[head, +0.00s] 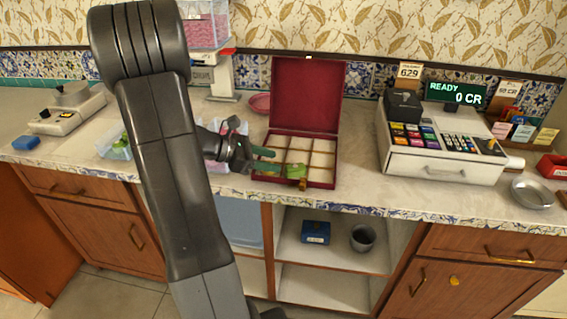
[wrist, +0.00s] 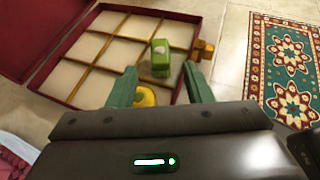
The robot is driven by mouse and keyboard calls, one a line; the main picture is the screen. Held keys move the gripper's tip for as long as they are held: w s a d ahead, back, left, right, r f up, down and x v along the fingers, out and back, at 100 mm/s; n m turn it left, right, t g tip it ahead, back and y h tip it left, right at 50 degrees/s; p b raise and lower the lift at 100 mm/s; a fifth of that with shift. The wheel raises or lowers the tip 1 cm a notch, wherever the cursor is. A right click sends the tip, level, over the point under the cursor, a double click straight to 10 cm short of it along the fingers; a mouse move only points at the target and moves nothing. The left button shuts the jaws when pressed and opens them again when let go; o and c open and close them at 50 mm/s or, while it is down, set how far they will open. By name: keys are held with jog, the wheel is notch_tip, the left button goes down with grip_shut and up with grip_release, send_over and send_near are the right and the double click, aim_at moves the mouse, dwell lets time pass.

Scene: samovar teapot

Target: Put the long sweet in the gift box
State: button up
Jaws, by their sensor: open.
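The red gift box (head: 333,178) stands open on the counter, its lid raised at the back and its inside split into pale compartments by gold dividers. It also shows in the wrist view (wrist: 60,92). A green block-shaped sweet (wrist: 161,58) with a pale mark on top is in the front middle of the box; it also shows in the head view (head: 296,171). I cannot tell for sure whether it is the long sweet. A yellow rounded sweet (wrist: 146,97) is partly hidden by my wrist. My gripper (wrist: 161,88) is open, its green fingers over the box's front-left part.
A gold clasp (wrist: 204,48) sticks out from the box's front edge. A cash register (head: 440,145) and metal bowl (head: 532,192) stand to the right. A scale (head: 220,80) and pink dish (head: 260,104) are behind and left. Bare counter separates the box and register.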

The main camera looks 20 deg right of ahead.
jog(key=v, duration=0.5)
jog(key=shift+a, duration=0.15)
dwell(1.0)
